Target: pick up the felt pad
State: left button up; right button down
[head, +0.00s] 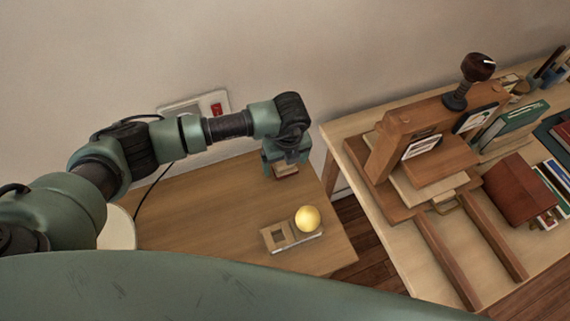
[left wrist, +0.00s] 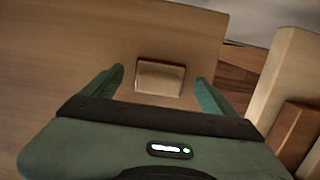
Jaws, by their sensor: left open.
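A small tan block with a reddish-brown edge, which looks like the felt pad (left wrist: 160,78), lies on the wooden desk between the fingers of my left gripper (left wrist: 159,76). The fingers stand apart, with a gap on each side of the pad. In the head view my left gripper (head: 287,163) points down over the desk, and the pad (head: 286,170) shows partly under it. I cannot tell how far the fingertips are above the desk. My right gripper is not in view.
A wooden holder (head: 278,236) with a yellow ball (head: 307,219) stands near the desk's front right. A lighter table (head: 400,262) at the right bears a wooden press (head: 394,150) and books. A gap separates it from the desk (head: 205,215). A wall outlet (head: 217,109) is behind my arm.

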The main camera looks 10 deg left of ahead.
pick_arm(q)
jog(key=shift+f, duration=0.4)
jog(key=shift+c, duration=0.4)
jog(key=c, duration=1.4)
jog(key=shift+r, duration=0.1)
notch_tip(320, 180, up, 20)
jog(key=shift+f+b, duration=0.1)
jog(key=shift+b, duration=1.1)
